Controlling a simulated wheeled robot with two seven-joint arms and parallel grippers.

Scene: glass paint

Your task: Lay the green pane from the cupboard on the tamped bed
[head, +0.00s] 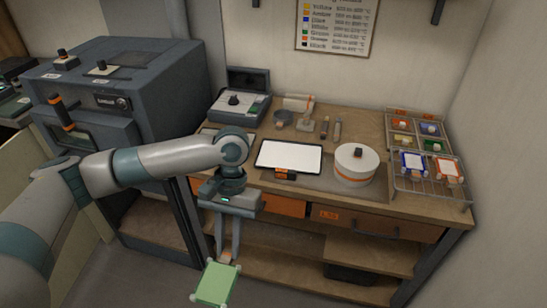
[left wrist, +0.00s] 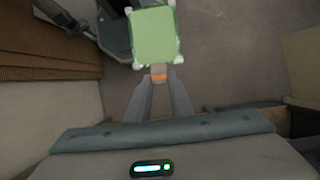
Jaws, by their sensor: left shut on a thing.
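My left gripper (head: 227,256) points down in front of the bench and is shut on the green pane by a small orange-and-pale tab at its edge. The green pane (head: 215,284) is square with pale corners and hangs low over the floor, clear of the bench. In the left wrist view the green pane (left wrist: 155,37) shows beyond the fingertips (left wrist: 159,77). A white rectangular bed (head: 290,156) in a dark frame lies flat on the bench top, empty, with an orange-marked tab at its front edge. I cannot tell which cupboard the pane came from. My right gripper is not in view.
A round white drum (head: 354,165) with a dark knob stands right of the bed. A wire rack (head: 432,180) with coloured pieces is at the bench's right end. A grey kiln-like cabinet (head: 120,95) stands left. The bench front has drawers (head: 375,224) and open shelves.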

